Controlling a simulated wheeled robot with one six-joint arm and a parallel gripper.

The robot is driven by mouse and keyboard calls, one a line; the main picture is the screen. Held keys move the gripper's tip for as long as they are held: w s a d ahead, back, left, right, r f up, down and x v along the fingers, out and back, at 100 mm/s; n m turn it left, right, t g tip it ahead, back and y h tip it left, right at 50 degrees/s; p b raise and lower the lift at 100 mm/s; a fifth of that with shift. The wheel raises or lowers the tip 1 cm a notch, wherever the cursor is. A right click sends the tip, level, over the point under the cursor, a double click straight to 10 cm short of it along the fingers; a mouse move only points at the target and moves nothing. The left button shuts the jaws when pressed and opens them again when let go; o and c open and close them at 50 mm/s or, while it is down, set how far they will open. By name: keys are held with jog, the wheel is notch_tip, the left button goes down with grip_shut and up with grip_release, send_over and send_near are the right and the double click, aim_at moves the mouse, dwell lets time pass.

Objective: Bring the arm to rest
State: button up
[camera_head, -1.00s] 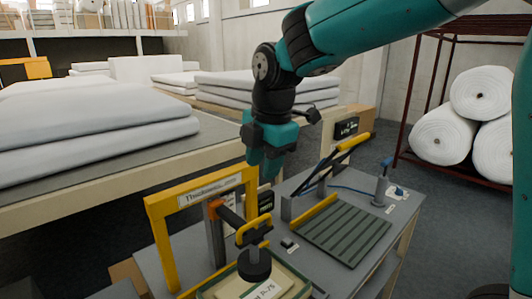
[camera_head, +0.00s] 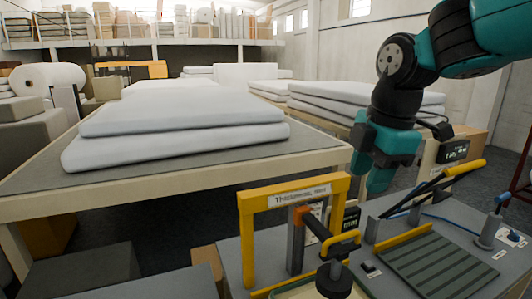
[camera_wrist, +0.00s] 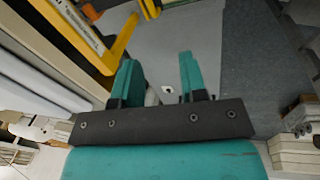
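My gripper (camera_head: 376,182) is teal and black and hangs at the end of my bent arm, fingers downward, above the far edge of the grey bench and behind the yellow frame. In the wrist view its two teal fingers (camera_wrist: 158,75) stand apart with a clear gap and nothing held between them. My upper arm reaches in from the top right of the head view.
The grey bench (camera_head: 230,243) carries the yellow thickness-gauge frame (camera_head: 246,235), a black weight with a yellow handle (camera_head: 335,278), a ribbed green plate (camera_head: 440,268) and a yellow-handled lever (camera_head: 465,169). White wadding sheets (camera_head: 180,135) lie on a large table.

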jog(key=s+a+f+m+g+y+b, duration=0.1)
jog(key=s+a+f+m, duration=0.1)
jog(key=s+f+m, duration=0.3)
jog(key=s+a+f+m+g+y+b, duration=0.1)
jog(key=s+f+m, duration=0.4)
jog(key=s, duration=0.9)
jog(key=a+m+y, duration=0.1)
jog(key=a+m, duration=0.1)
jog(key=m, duration=0.1)
jog(key=shift+a+f+b, duration=0.25)
jog(key=shift+f+b, duration=0.1)
jog(key=shift+b, duration=0.05)
